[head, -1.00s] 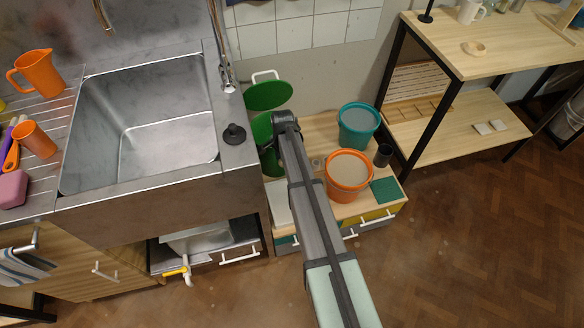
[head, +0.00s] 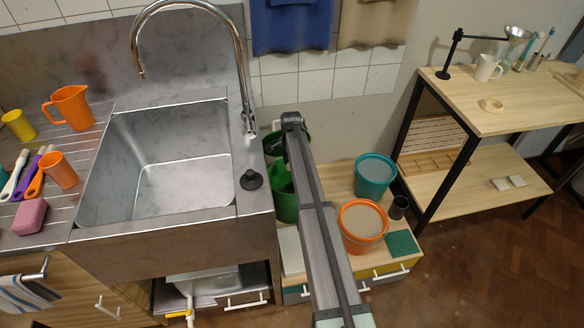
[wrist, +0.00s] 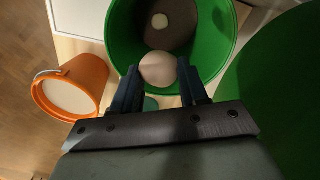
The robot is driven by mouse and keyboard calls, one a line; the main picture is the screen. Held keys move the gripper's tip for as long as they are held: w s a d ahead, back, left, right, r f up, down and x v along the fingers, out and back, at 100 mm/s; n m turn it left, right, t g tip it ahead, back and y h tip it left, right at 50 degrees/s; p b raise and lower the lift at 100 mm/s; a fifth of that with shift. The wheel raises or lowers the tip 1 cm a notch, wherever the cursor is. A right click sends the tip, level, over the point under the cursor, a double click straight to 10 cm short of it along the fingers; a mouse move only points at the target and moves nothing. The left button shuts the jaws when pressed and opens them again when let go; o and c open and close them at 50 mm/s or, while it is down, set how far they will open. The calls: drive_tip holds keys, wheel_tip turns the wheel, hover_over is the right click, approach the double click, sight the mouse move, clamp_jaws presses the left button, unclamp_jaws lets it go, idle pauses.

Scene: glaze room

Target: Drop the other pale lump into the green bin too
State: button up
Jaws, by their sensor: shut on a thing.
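My gripper (wrist: 158,72) is shut on a pale rounded lump (wrist: 158,69) in the wrist view. The lump is between the two dark fingers and over the mouth of the green bin (wrist: 226,45). Another small pale lump (wrist: 160,20) lies inside the bin on a dark brownish bottom. The fingers and held lump are hidden in the head view.
An orange bucket (head: 363,222) with greyish contents, a teal bucket (head: 375,174) and a dark cup (head: 399,207) stand beside the bin. The steel sink (head: 160,160) is to the left. A large green surface (wrist: 285,100) fills the right of the wrist view.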

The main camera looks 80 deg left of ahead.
drive_tip(key=shift+f, duration=2.9)
drive_tip(key=o, duration=1.1)
drive_tip(key=shift+o, duration=0.2)
drive_tip(key=shift+r, duration=0.1)
wheel_tip(320, 180, up, 14)
drive_tip(key=shift+f, duration=0.15)
